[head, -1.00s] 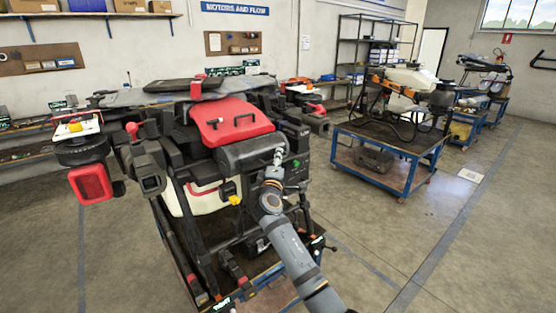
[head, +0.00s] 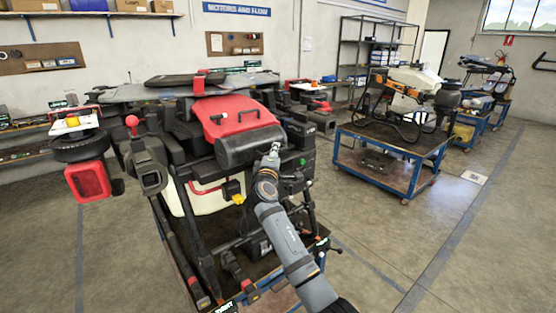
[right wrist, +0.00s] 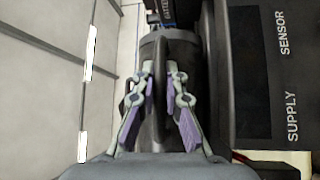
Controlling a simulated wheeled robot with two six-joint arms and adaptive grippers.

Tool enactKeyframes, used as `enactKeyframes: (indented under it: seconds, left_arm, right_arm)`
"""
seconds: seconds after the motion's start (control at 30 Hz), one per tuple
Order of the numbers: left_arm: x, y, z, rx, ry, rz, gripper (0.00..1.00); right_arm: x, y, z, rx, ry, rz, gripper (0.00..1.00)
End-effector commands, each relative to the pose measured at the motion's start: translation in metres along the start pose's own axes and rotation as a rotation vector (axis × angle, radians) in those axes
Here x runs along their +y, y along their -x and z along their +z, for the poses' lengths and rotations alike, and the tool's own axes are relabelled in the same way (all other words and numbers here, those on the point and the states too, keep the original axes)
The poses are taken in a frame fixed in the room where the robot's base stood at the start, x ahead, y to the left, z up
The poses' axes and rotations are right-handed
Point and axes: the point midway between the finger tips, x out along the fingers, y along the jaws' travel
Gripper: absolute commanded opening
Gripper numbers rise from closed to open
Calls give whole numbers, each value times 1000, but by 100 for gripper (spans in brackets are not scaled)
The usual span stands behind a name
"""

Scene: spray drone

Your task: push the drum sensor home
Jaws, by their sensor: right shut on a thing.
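The spray drone (head: 205,190) stands on a low blue cart, with a red lid (head: 232,115) on top. A dark rounded drum housing (head: 245,148) lies across its front below the lid. My right gripper (head: 271,153) is at the right end of this housing. In the right wrist view my right gripper (right wrist: 161,105) is shut on the upright fin of a dark rounded part, seemingly the drum sensor (right wrist: 160,50). A finger presses each side of the fin. How deep the part sits is hidden. My left gripper is out of view.
A dark panel lettered SENSOR and SUPPLY (right wrist: 288,75) stands close to the right of the gripper in the right wrist view. Another drone (head: 412,80) sits on a blue cart (head: 375,165) at the right. Open floor (head: 470,240) lies at the right.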

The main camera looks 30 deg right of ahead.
Motion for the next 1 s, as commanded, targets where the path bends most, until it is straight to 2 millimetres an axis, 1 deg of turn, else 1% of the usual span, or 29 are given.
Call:
enactKeyframes:
  seconds: [0.03,0.1,0.27,0.3,0.43,0.77,0.87,0.97,1.0]
  left_arm:
    - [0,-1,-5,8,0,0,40]
    - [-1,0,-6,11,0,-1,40]
    - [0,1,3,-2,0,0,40]
    - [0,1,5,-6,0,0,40]
    - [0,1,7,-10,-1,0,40]
    - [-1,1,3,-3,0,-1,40]
    - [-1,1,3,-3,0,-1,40]
    - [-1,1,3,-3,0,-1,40]
    - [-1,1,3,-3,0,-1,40]
  right_arm:
    - [-3,0,-3,9,-2,-5,0]
    - [-2,0,-3,10,-2,-6,0]
    - [-2,0,-3,10,-2,-6,0]
    - [-2,0,-3,9,-2,-6,15]
    - [-3,0,-3,9,-2,-6,33]
    - [-3,2,-3,8,-1,-6,34]
    - [-4,14,-3,9,-2,-7,34]
    - [-3,37,-3,10,-4,-8,34]
    - [-4,47,-3,10,-5,-9,34]
